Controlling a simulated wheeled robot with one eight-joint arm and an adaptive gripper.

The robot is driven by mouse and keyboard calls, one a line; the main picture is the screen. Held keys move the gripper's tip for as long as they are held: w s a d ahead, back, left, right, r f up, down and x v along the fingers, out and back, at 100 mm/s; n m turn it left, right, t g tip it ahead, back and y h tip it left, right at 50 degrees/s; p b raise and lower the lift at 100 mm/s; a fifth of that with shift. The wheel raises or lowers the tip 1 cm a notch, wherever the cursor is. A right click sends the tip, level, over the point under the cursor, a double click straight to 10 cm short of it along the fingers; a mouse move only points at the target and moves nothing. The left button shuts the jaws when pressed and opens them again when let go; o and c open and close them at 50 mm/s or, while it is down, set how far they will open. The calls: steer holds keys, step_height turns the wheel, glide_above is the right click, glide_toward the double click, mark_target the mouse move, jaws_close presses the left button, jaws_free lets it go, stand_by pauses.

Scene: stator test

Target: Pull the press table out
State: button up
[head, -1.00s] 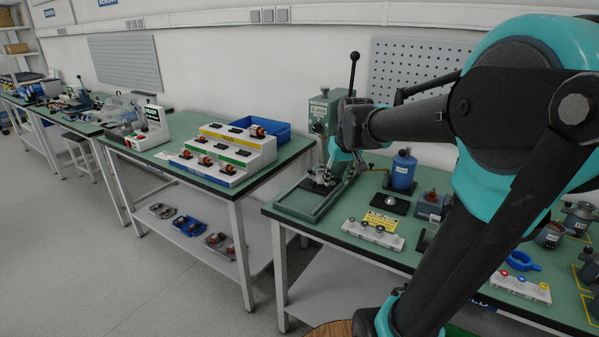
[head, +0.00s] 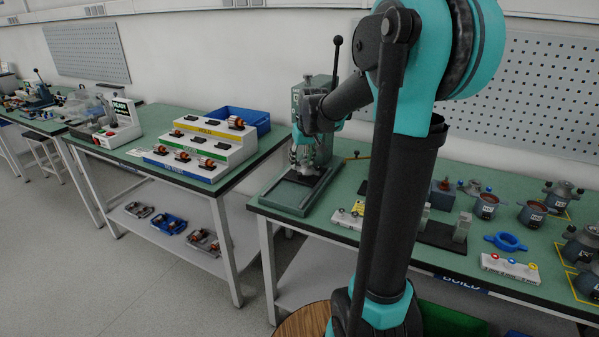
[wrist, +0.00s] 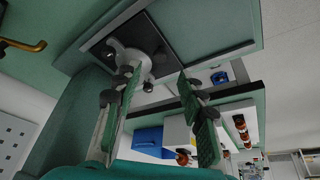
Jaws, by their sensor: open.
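The green press (head: 316,115) with its black upright lever stands at the left end of the right bench. Its dark press table (head: 312,181) lies low on the green press base (head: 270,203). The table also shows in the wrist view (wrist: 182,58) as a dark plate with a round grey fixture (wrist: 133,58) on it. My gripper (head: 302,160) is at the press, over the table. In the wrist view its two green-padded fingers (wrist: 158,85) are apart, with the fixture just beyond the left fingertip. I cannot tell whether a finger touches it.
The left bench holds a stepped white rack (head: 205,145) with several motor parts and a blue bin (head: 250,119). A gap separates the two benches. The floor (head: 120,270) at front left is clear.

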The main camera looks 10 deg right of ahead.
mark_target(299, 173)
steer(key=x, duration=0.6)
steer(key=shift+w+f, duration=0.15)
steer(key=shift+f, duration=0.2)
jaws_close()
